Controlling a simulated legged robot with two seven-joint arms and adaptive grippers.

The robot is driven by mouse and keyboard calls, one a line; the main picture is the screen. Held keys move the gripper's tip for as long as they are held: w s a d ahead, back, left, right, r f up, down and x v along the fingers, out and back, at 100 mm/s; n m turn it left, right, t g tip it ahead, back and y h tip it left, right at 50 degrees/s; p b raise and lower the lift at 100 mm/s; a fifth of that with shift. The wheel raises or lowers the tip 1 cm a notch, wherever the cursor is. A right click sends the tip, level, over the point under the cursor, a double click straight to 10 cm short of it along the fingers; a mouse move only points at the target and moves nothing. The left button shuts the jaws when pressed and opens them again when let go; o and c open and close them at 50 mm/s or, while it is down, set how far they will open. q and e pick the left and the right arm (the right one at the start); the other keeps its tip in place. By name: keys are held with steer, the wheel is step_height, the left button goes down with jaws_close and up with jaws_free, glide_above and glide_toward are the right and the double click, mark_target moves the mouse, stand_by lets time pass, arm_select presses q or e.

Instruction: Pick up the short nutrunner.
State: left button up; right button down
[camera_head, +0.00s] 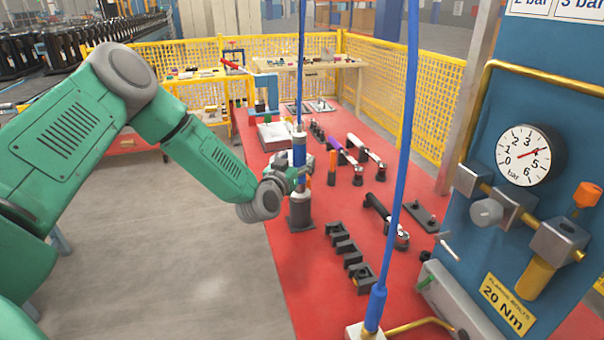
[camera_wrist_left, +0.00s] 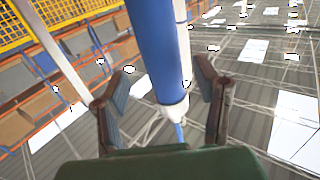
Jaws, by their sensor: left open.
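An upright blue-and-white tool (camera_head: 299,150), which I take to be the short nutrunner, stands over a dark grey holder (camera_head: 301,213) near the red table's left edge. A blue hose runs up from its top. My left gripper (camera_head: 302,178) is at the tool's lower body, coming from the left. In the left wrist view the blue body (camera_wrist_left: 155,45) passes between the two spread fingers of my left gripper (camera_wrist_left: 164,76), with gaps visible at both sides. The tool's lower end is hidden in the holder. My right gripper is not in view.
The red table (camera_head: 300,270) carries dark blocks (camera_head: 347,252), a black-handled tool (camera_head: 385,218) and two more lying tools behind. A second blue hose (camera_head: 405,150) hangs in front. A blue panel with a gauge (camera_head: 525,155) stands at the right. Open floor lies left.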

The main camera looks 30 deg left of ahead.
arm_select(q)
steer(key=w, duration=0.1)
steer(key=w+a, duration=0.1)
steer(key=w, duration=0.1)
steer(key=shift+a+f, duration=0.3)
steer(key=shift+a, duration=0.05)
steer(key=shift+d+r, duration=0.15)
steer(key=shift+d, duration=0.1)
steer(key=shift+c, duration=1.3)
steer(key=shift+d, duration=0.25)
jaws_close()
steer(key=shift+r, duration=0.2)
steer(key=shift+w+a, duration=0.1)
